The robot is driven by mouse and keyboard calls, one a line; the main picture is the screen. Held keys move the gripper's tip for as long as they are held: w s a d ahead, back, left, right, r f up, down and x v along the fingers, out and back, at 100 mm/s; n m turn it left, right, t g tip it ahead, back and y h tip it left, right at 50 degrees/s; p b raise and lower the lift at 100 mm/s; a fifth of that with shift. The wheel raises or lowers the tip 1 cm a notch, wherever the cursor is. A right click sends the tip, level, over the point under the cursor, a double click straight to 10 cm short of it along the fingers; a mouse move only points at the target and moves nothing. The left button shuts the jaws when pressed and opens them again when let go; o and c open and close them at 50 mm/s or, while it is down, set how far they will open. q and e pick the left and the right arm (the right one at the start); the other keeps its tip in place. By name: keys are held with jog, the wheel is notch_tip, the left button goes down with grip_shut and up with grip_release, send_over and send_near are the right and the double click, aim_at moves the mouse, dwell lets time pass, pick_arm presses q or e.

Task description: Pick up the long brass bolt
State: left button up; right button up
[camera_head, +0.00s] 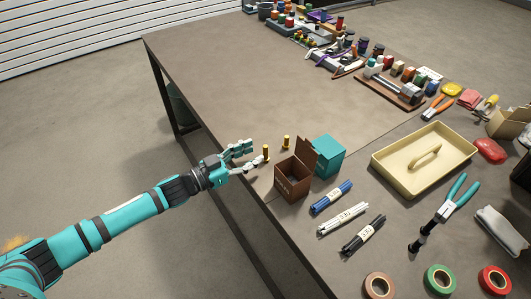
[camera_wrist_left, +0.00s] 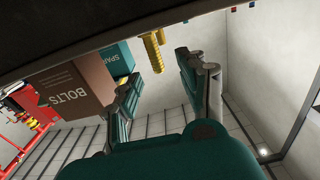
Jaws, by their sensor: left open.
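Two brass bolts stand upright on the table left of the brown box. The nearer bolt (camera_head: 266,154) is close to my left gripper's fingertips and looks the longer one; the farther bolt (camera_head: 286,142) is behind it to the right. My left gripper (camera_head: 256,153) is open and empty, low over the table edge. In the left wrist view, which is upside down, the longer bolt (camera_wrist_left: 154,54) shows between the open fingers (camera_wrist_left: 157,67), partly overlapping the other bolt (camera_wrist_left: 161,37). I cannot tell whether a finger touches it. My right gripper is not in view.
An open brown box (camera_head: 291,184) labelled BOLTS, also in the left wrist view (camera_wrist_left: 70,97), and a teal box (camera_head: 328,156) stand right of the bolts. A cream tray (camera_head: 399,186) is farther right.

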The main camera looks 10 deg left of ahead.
aim_at(265, 146)
pick_arm(q)
jog(key=x, duration=0.5)
jog(key=shift+d+p, duration=0.15)
jog(key=shift+p, duration=0.25)
jog(key=shift+s+r, duration=0.1)
grip_shut()
